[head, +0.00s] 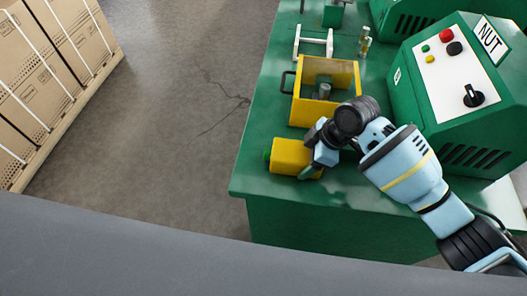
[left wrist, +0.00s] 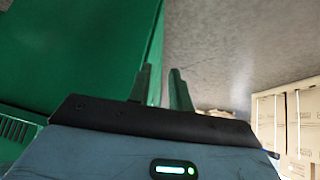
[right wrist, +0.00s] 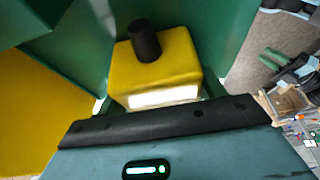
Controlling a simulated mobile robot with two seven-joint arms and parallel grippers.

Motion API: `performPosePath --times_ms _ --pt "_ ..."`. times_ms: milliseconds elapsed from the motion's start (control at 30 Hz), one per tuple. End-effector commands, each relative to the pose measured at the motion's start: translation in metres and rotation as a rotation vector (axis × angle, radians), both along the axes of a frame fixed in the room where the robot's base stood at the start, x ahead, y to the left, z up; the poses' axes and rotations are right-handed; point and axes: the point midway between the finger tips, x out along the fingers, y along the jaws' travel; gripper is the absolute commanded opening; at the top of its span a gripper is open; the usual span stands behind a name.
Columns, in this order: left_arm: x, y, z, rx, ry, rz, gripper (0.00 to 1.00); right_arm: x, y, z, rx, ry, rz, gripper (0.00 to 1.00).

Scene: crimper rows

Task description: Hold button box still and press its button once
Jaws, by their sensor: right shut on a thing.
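The yellow button box (head: 291,155) lies near the left front part of the green bench.
On the green bench (head: 340,197) stand an open yellow bin (head: 309,112) with a grey part inside, a white frame (head: 313,43) and a small bottle (head: 364,42). A green NUT machine (head: 430,120) is at the right. Cartons (head: 60,60) stand at far left; floor between is clear.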

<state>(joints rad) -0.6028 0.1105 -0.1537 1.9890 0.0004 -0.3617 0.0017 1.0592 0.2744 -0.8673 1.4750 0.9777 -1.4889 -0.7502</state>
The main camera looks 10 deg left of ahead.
Motion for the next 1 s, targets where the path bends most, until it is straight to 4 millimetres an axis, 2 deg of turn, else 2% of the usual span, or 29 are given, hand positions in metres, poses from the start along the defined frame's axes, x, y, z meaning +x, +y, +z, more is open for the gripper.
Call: performPosePath --times_ms 33,133,167,1000 --pt "0.0001 0.0001 0.0002 0.000 -0.001 0.000 0.14 -0.0002 -0.0004 -0.0008 -0.001 0.001 -0.001 0.41" --pt "0.0006 0.0001 0.0009 0.000 -0.002 -0.001 0.01 -0.0003 -0.0004 -0.0008 -0.001 0.001 -0.001 0.41" --pt "0.0007 0.0001 0.0011 0.000 -0.003 -0.001 0.00 -0.0003 -0.0004 -0.0009 -0.001 0.001 -0.001 0.41" --pt "0.0001 0.0004 0.0013 0.000 -0.002 -0.001 0.00 -0.0005 -0.0006 -0.0014 -0.002 0.002 0.000 0.41"
